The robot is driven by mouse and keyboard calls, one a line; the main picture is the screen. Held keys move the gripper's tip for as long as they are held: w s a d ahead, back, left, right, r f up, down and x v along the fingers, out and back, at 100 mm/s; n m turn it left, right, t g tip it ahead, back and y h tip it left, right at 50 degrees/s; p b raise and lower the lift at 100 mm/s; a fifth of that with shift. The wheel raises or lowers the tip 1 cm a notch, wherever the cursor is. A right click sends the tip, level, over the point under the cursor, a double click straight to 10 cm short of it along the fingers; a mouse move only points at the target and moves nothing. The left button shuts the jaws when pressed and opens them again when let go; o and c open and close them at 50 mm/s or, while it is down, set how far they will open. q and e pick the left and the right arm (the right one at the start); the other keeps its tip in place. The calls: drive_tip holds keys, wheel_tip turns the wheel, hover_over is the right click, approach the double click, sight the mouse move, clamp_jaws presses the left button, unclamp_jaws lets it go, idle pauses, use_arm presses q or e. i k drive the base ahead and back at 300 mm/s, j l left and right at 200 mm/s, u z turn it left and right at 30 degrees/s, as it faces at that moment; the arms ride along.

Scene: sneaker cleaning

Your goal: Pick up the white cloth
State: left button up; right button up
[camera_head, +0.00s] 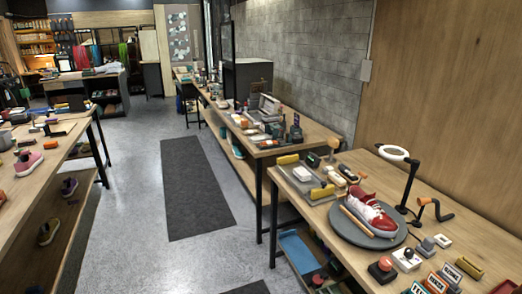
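A small white flat item (302,174) lies on a grey tray (312,188) at the left end of the near right workbench. It may be the white cloth, but it is too small to tell. Another small pale item (335,178) lies just right of it, beside dark and yellow pieces. A red and white sneaker (368,213) rests on a round grey turntable (350,232) on the same bench. Neither of my grippers is in view.
A left bench (14,190) holds a pink shoe (28,163). The grey floor between is clear, with a dark mat (195,190).

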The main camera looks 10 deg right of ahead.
sight(302, 174)
drive_tip(key=i+j+z, duration=0.1)
drive_tip(key=i+z, duration=0.2)
drive_tip(key=i, duration=0.25)
drive_tip(key=i+j+z, duration=0.3)
drive_tip(key=i, duration=0.2)
drive_tip(key=i+j+z, duration=0.35)
drive_tip(key=i, duration=0.2)
drive_tip(key=l, duration=0.1)
